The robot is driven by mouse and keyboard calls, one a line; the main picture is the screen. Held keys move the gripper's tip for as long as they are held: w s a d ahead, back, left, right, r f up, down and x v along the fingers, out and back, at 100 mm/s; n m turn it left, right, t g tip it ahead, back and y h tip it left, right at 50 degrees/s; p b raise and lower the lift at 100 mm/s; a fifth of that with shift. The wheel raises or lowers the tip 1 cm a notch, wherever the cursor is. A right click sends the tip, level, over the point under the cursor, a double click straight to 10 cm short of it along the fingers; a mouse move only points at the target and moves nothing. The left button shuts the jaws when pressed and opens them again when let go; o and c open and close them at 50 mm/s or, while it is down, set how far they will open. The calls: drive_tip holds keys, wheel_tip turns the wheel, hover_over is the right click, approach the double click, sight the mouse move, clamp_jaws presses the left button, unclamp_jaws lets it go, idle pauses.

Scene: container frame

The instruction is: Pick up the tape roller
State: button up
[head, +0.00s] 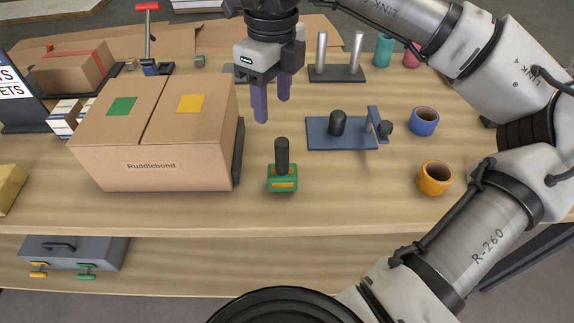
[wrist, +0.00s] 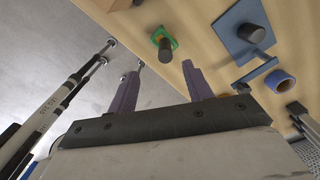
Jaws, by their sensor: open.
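A small green block with a black upright handle and an orange-yellow patch (head: 282,179) stands near the bench's front edge, right of the big carton. I cannot tell for sure whether it is the tape roller. It also shows in the wrist view (wrist: 165,43), beyond and between the finger tips. My gripper (head: 272,108) is open and empty, with purple fingers pointing down. In the head view it hangs above the handle and slightly left, apart from it. It shows in the wrist view too (wrist: 162,78). A red-handled tool (head: 149,39) stands at the back left.
A carton (head: 150,150) with green and yellow patches stands left. A blue stand (head: 330,134) with a black post is right of the green block. Blue (head: 424,121) and orange (head: 435,178) tape rolls lie farther right. A two-post holder (head: 338,72) is behind. The front strip is clear.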

sight(279, 136)
drive_tip(key=f, duration=0.2)
drive_tip(key=f+p, duration=0.1)
drive_tip(key=f, duration=0.2)
drive_tip(key=d+f, duration=0.1)
drive_tip(key=f, duration=0.2)
drive_tip(key=shift+f, duration=0.1)
drive_tip(key=shift+s+d+f+p, duration=0.1)
drive_tip(key=shift+f+p, duration=0.5)
drive_tip(key=shift+f, duration=0.8)
drive_tip(key=shift+d+f+p, duration=0.1)
drive_tip(key=shift+f+p, duration=0.5)
drive_tip(key=shift+f, duration=0.75)
drive_tip(key=shift+c, duration=0.2)
drive_tip(key=c, duration=1)
